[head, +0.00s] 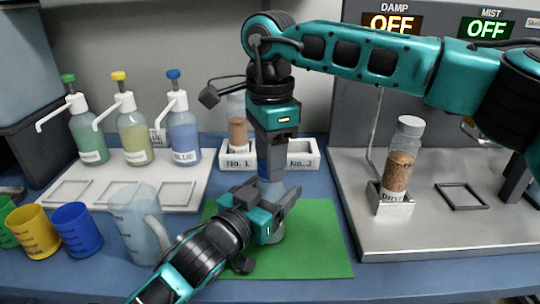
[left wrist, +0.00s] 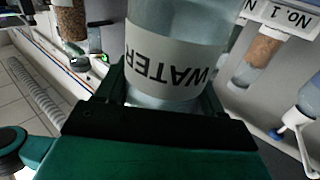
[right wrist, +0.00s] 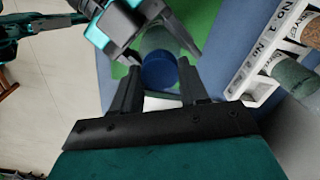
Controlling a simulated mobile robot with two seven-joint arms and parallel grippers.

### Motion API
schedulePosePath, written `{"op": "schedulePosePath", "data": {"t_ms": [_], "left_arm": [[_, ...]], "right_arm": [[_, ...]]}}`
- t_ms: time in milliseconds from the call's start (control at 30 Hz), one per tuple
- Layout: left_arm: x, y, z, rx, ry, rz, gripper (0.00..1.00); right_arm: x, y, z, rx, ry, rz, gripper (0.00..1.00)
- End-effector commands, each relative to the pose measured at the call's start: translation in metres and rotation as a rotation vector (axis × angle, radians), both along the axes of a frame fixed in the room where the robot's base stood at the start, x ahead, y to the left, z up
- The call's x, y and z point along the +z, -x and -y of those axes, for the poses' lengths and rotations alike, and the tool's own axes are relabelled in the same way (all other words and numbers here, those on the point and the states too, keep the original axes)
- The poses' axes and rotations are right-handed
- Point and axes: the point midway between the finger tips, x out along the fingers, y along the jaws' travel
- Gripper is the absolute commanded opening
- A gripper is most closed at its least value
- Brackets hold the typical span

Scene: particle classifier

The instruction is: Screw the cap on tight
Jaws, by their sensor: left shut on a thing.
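A clear bottle with a WATER label (left wrist: 165,62) stands on the green mat (head: 325,250), partly hidden in the head view by my grippers. My left gripper (head: 272,212) is shut around the bottle's body. The blue cap (right wrist: 160,72) is at the top of the bottle; a sliver of it shows in the head view (head: 263,170). My right gripper (right wrist: 158,75) points down over the bottle, open, with a finger on either side of the cap. How far the cap is threaded cannot be seen.
Three pump bottles stand on a white tray (head: 105,195) at the left. Coloured cups (head: 76,229) and a clear jug (head: 137,222) are at the front left. A white rack (head: 304,153) is behind the bottle. A DRY jar (head: 398,165) stands on the grey machine at the right.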

Motion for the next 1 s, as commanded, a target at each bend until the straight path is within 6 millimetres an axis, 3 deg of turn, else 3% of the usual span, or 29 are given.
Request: {"op": "schedulePosePath", "data": {"t_ms": [433, 767, 867, 1000], "left_arm": [[-0.0008, 0.0001, 0.0001, 0.000, 0.000, -0.002, 0.00], [-0.0008, 0.0001, 0.0001, 0.000, 0.000, -0.002, 0.00], [-0.0008, 0.0001, 0.0001, 0.000, 0.000, -0.002, 0.00], [-0.0008, 0.0001, 0.0001, 0.000, 0.000, -0.002, 0.00]], "right_arm": [[0.0002, 0.0001, -0.0002, 0.001, 0.000, 0.000, 0.01], [0.0002, 0.0002, -0.0003, -0.013, 0.000, 0.000, 0.00], [0.0001, 0.0003, -0.0003, -0.094, 0.000, 0.000, 0.00], [-0.0001, 0.0005, -0.0003, -0.327, 0.000, -0.001, 0.00]]}}
